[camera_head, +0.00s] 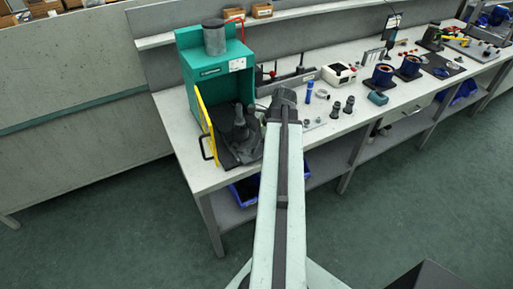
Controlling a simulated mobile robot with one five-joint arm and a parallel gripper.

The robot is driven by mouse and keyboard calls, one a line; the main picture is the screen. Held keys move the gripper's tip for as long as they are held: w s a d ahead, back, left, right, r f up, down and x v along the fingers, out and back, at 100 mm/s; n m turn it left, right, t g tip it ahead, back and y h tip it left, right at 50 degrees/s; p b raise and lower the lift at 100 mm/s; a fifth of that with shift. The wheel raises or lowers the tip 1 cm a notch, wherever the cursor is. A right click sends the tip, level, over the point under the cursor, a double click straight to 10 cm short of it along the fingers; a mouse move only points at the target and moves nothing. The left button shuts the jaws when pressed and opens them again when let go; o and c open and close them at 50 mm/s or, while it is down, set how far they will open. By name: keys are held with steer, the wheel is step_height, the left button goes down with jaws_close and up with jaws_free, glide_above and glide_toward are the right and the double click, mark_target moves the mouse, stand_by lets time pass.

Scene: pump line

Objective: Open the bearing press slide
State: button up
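The bearing press is a green cabinet (192,68) at the left end of the bench, with a grey cylinder on top. A yellow panel (205,125) with a black handle (208,147) stands at its front left. A dark plate (228,158) lies at the press opening, with a dark grey upright part (240,138) on it. Which of these is the slide is not clear. My arm reaches up from the bottom to a dark joint (285,98) just right of the press. My gripper's fingers cannot be made out there, and no contact with the handle shows.
Right of the arm on the bench (325,132) are a blue cylinder (309,91), dark fittings (349,105), a white box device (339,75) and blue-based parts (382,76). A blue bin (243,192) sits on the shelf below. The green floor at left is clear.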

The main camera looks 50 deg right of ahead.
steer(key=shift+r, duration=0.1)
steer(key=p+v, duration=0.7)
steer(key=shift+r, duration=0.3)
steer(key=shift+s, duration=0.1)
